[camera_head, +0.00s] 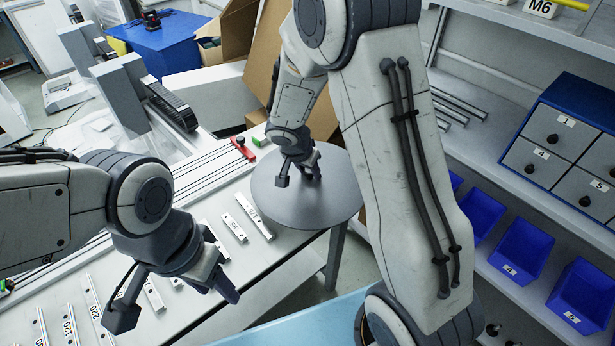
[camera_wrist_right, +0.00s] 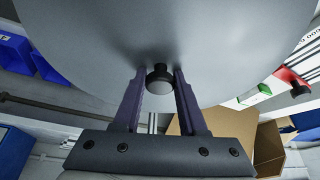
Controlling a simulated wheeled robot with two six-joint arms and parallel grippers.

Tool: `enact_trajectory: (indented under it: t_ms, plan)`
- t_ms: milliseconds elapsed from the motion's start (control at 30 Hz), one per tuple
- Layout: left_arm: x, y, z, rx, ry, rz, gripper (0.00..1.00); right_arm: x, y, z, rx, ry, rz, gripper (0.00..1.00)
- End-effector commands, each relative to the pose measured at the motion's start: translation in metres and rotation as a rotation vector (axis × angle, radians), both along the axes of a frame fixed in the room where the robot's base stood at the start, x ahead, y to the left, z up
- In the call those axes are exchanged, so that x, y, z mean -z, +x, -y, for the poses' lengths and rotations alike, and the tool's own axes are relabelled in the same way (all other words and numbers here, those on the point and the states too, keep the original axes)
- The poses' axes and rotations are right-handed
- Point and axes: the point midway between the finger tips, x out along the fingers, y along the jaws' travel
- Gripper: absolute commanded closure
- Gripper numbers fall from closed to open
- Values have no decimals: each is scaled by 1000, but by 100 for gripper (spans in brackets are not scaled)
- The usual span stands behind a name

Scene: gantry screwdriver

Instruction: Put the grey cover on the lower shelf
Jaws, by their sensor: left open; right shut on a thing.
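The grey cover (camera_head: 273,195) is a round disc with a black knob (camera_wrist_right: 159,78) at its middle. My right gripper (camera_head: 308,172) is shut on the knob and holds the cover beside the end of the white table. In the right wrist view, the two fingers (camera_wrist_right: 158,85) flank the knob and the cover (camera_wrist_right: 150,35) fills the upper middle. My left gripper (camera_head: 226,285) is open and empty above the table's front. The shelf unit stands at the right; a lower level (camera_head: 505,283) carries blue bins. My right arm hides part of the shelves.
A drawer cabinet (camera_head: 560,140) stands on the level above the blue bins (camera_head: 525,247). Metal rods (camera_head: 462,105) lie to its left. Labelled white bars (camera_head: 235,228) lie on the table (camera_head: 265,285). A cardboard box (camera_head: 268,50) stands behind the cover.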

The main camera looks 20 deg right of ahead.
Motion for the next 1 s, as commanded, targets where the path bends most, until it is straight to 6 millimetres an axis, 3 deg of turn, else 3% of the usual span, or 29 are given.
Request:
enact_trajectory:
  t_ms: [133,500,933,967,1000]
  plan:
    - [-4,0,0,0,0,0,50,7,13,3,0,0,1,100]
    - [4,0,0,0,0,0,50,48,14,3,-1,-1,0,100]
    - [10,0,0,0,0,0,50,52,14,3,-1,0,3,100]
    - [9,0,0,0,0,0,50,52,13,3,-1,0,1,55]
    - [8,0,0,0,0,0,50,51,13,3,-1,0,1,40]
